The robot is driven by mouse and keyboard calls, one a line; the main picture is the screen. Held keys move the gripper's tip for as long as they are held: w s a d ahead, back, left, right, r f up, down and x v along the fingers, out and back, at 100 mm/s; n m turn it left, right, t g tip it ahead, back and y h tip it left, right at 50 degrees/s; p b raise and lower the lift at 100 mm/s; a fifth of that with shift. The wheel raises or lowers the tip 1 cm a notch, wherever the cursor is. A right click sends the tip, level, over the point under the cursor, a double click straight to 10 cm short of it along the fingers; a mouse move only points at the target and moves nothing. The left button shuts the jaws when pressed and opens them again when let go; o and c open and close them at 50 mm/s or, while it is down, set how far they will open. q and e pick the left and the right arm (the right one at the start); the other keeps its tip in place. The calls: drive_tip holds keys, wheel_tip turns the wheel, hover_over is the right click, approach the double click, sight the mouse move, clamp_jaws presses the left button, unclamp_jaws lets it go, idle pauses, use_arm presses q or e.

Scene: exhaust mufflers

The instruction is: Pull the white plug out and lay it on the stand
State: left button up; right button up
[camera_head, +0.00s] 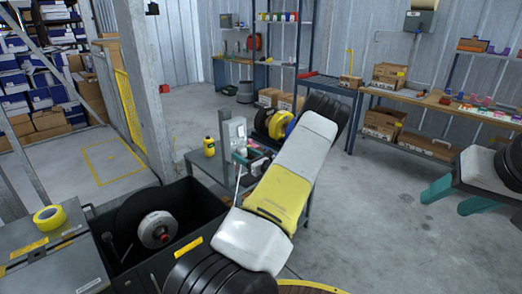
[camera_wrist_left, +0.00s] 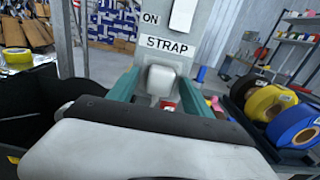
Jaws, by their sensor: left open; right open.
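The white plug (camera_wrist_left: 161,80) sits on the front of a grey upright box (camera_wrist_left: 150,45) marked ON and STRAP. In the wrist view my left gripper (camera_wrist_left: 160,92) is open, with one teal finger on each side of the plug. I cannot tell whether they touch it. In the head view the grey box (camera_head: 234,131) stands on a grey table (camera_head: 196,160), and my left arm hides much of the left gripper (camera_head: 253,157). My right gripper (camera_head: 457,195) is open and empty at the right, above the floor. I cannot make out which surface is the stand.
A yellow bottle (camera_head: 209,146) stands on the table. A black bin with a reel (camera_head: 158,229) is at the lower left. A workbench (camera_head: 430,100) runs along the back right; the floor before it is clear.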

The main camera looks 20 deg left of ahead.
idle(0.9)
use_arm(q)
clamp_jaws()
drive_tip(key=shift+d, duration=0.1)
drive_tip(key=shift+v, duration=2.95)
